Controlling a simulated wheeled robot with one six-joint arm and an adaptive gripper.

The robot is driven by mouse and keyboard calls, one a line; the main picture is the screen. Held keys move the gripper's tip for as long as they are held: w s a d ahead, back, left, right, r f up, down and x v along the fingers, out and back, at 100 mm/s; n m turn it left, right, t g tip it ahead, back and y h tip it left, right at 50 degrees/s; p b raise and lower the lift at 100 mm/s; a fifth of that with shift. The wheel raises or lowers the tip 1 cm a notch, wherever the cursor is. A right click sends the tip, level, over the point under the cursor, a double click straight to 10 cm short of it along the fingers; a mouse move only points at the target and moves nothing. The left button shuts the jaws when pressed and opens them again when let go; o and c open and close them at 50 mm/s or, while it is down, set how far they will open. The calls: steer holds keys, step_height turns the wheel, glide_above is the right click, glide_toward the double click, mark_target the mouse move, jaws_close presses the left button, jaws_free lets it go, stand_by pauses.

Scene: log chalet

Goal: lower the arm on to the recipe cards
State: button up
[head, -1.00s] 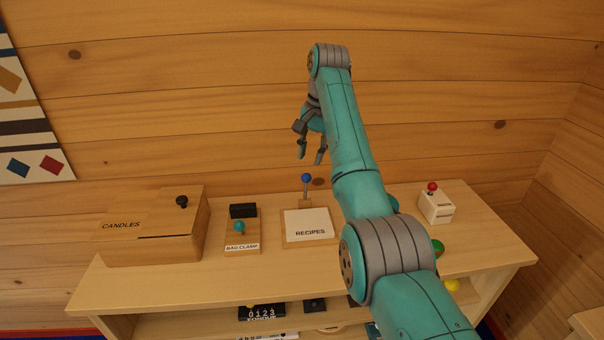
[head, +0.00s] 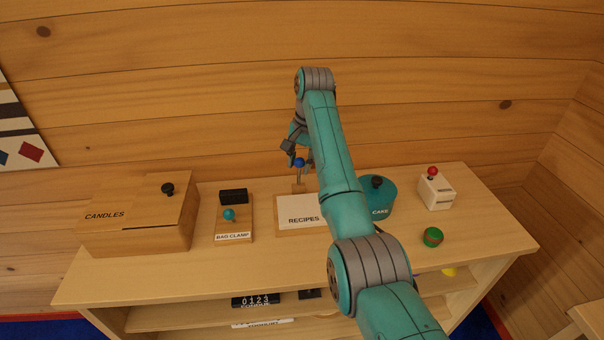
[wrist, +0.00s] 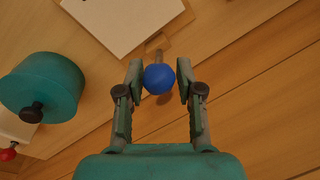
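The recipe cards (head: 297,211) are a white stack on a wooden board marked RECIPES, on top of the shelf unit; part of the stack also shows at the top of the wrist view (wrist: 118,18). A grey arm with a blue ball (head: 299,162) stands upright at the back of the board. My gripper (head: 298,156) is at the ball. In the wrist view the blue ball (wrist: 159,79) sits between the two fingers of my gripper (wrist: 160,72). The fingers are apart, with a gap visible to the right of the ball. Contact on the left side is hard to tell.
Left of the board are a bag clamp (head: 233,225) and a wooden candles box (head: 145,220). Close on the right is a teal cake tin (head: 380,197), partly behind my arm. A white box with a red knob (head: 436,194) and a green-red round item (head: 433,237) stand farther right.

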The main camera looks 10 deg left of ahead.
mark_target(298, 174)
steer(key=shift+w+a+f, duration=0.1)
steer(key=shift+a+f, duration=0.05)
steer(key=shift+f, duration=1.05)
steer(key=shift+a+f, duration=0.15)
steer(key=shift+f, duration=1)
jaws_close()
